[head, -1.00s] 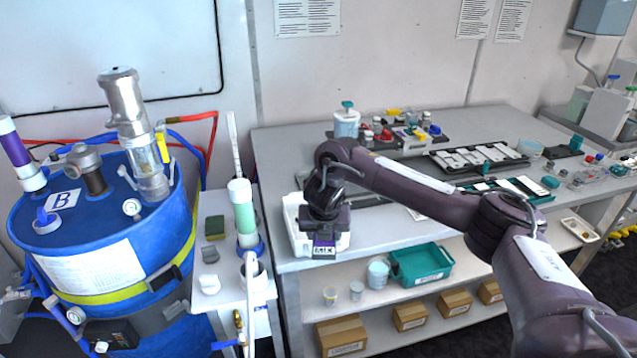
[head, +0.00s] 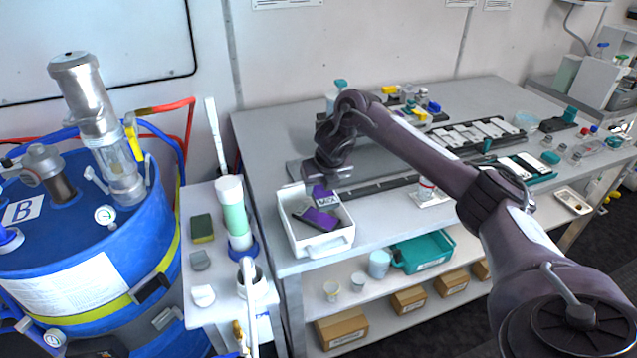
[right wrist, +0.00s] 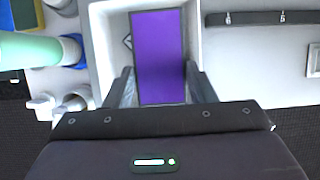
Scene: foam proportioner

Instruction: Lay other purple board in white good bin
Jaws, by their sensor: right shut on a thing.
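The white bin (head: 327,244) stands at the front left corner of the grey bench. A purple board (head: 318,219) lies tilted inside it. My right gripper (head: 326,182) is over the back part of the bin, pointing down. I cannot tell whether the held board touches the bin or the other board. My left gripper is not in view.
A blue drum (head: 75,255) and a small white side table (head: 205,285) with a green-and-white tube (head: 235,212) stand left of the bin. A dark rail (head: 390,183) lies right of the bin. A teal tray (head: 422,252) sits on the shelf below.

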